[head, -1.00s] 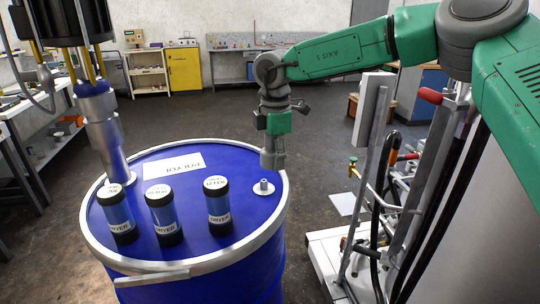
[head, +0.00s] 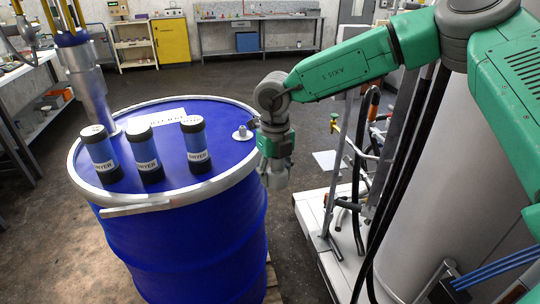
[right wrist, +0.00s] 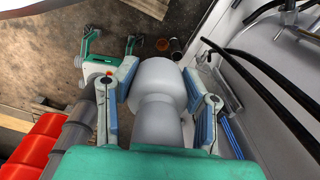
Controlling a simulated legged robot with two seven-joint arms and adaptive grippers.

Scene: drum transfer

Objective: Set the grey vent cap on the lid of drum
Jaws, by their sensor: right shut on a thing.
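The blue drum (head: 200,235) stands at the left of the head view, with a pale rim. A small grey fitting (head: 243,134) stands on its lid near the right edge. My right gripper (head: 274,163) is just right of the rim, pointing down, outside the lid. It is shut on the grey vent cap (right wrist: 160,88), a smooth stepped round piece between its two fingers in the right wrist view. In the head view the cap shows only in part below the gripper. My left gripper (right wrist: 115,45) shows small in the right wrist view, its fingers apart and empty.
Several dark-capped blue DRYER canisters (head: 145,153) stand on the front of the lid. A metal pipe (head: 88,92) rises from its left side, and a white label (head: 157,115) lies behind the canisters. A white wheeled base (head: 325,245) with hoses stands right of the drum.

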